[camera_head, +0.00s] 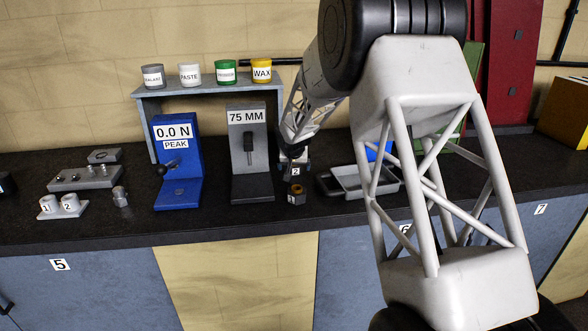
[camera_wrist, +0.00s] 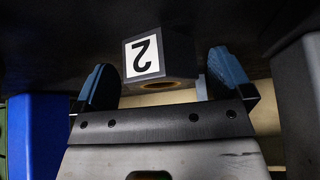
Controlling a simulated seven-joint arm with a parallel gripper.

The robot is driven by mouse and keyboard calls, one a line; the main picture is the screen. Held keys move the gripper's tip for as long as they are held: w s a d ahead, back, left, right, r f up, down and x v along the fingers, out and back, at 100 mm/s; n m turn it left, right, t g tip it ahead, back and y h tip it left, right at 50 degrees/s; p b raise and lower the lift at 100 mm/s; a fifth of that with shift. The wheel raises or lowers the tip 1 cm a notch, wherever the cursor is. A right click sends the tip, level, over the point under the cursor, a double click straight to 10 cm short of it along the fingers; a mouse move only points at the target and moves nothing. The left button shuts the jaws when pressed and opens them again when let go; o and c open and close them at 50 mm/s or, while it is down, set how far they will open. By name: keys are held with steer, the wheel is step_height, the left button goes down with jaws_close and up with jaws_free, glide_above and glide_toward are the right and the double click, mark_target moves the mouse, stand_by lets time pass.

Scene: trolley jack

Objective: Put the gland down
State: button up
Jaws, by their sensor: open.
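My gripper (camera_wrist: 165,88) is open in the wrist view, with one blue-grey finger on each side. Between and just beyond the fingertips is a dark block (camera_wrist: 178,55) with an upside-down white "2" label and a brass-coloured ring or bore on its near face. The fingers appear apart from it. In the head view my gripper (camera_head: 293,158) is small and partly hidden, by the block marked "2" (camera_head: 296,171). A second small dark block (camera_head: 296,199) with a brass-coloured top stands in front of it. I cannot tell which brass-coloured part is the gland.
A grey "75 MM" stand (camera_head: 247,170) and a blue "0.0 N" gauge (camera_head: 178,185) stand left of the gripper. A grey tray (camera_head: 350,194) lies to the right. A shelf (camera_head: 205,88) with several labelled pots stands behind. The bench's front edge is close.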

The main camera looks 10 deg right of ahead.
steer(key=c, duration=1.4)
steer(key=shift+o, duration=0.2)
steer(key=shift+r, duration=0.2)
step_height(320, 180, up, 10)
steer(key=shift+f, duration=0.15)
steer(key=s+d+n+y, duration=0.1)
steer(key=s+d+n, duration=0.1)
steer(key=s, duration=0.6)
steer(key=shift+r, duration=0.2)
stand_by(2.7)
